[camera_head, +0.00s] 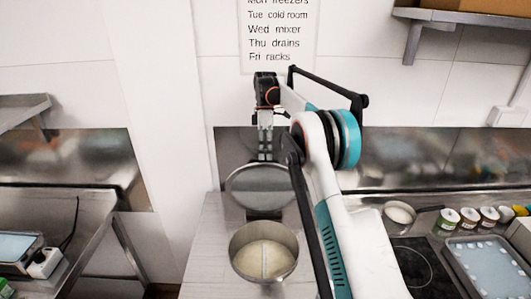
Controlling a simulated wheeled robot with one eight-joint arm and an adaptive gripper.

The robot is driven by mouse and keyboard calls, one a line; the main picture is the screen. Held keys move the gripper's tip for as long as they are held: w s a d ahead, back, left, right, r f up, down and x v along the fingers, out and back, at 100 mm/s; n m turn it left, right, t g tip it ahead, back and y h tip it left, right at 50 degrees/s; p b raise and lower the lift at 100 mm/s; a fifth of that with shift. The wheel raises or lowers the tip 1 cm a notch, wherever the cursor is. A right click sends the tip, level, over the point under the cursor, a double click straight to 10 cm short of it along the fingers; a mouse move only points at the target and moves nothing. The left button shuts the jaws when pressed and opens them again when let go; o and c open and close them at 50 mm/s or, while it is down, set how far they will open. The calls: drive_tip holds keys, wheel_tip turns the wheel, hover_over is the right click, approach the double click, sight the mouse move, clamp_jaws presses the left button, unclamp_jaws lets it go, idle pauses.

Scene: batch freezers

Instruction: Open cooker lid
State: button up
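The cooker (235,262) is a round metal pot on the worktop at the lower middle, with pale cream-coloured contents. Its round grey lid (258,187) stands raised and tilted back behind the pot, joined by a dark piece at the rear rim. The pot's mouth is uncovered. My gripper (265,156) points down just above and behind the lid's upper edge. I cannot tell whether it touches the lid. Its fingers look close together, with nothing seen between them, but they are too small to judge. My arm covers the lid's right edge.
At right are a hob (412,262), a small pan (400,213), several small jars (470,217) and a tray (487,268). A metal shelf (445,17) hangs at upper right. A white wall pillar (160,120) stands at left, with another metal bench (70,232) beyond it.

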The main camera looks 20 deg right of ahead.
drive_tip(key=o, duration=0.5)
drive_tip(key=shift+w+d+f, duration=0.15)
drive_tip(key=shift+f, duration=0.35)
drive_tip(key=shift+w+d+f, duration=0.15)
drive_tip(key=shift+f, duration=0.3)
drive_tip(key=shift+c, duration=0.2)
drive_tip(key=shift+o, duration=0.5)
drive_tip(key=shift+w+f, duration=0.15)
drive_tip(key=shift+w, duration=0.1)
drive_tip(key=o, duration=0.5)
drive_tip(key=shift+w+d+f, duration=0.1)
drive_tip(key=shift+w, duration=0.1)
drive_tip(key=shift+c, duration=0.4)
drive_tip(key=shift+c, duration=0.9)
drive_tip(key=c, duration=0.3)
drive_tip(key=shift+w, duration=0.15)
drive_tip(key=shift+c, duration=0.2)
wheel_tip(320, 180, up, 10)
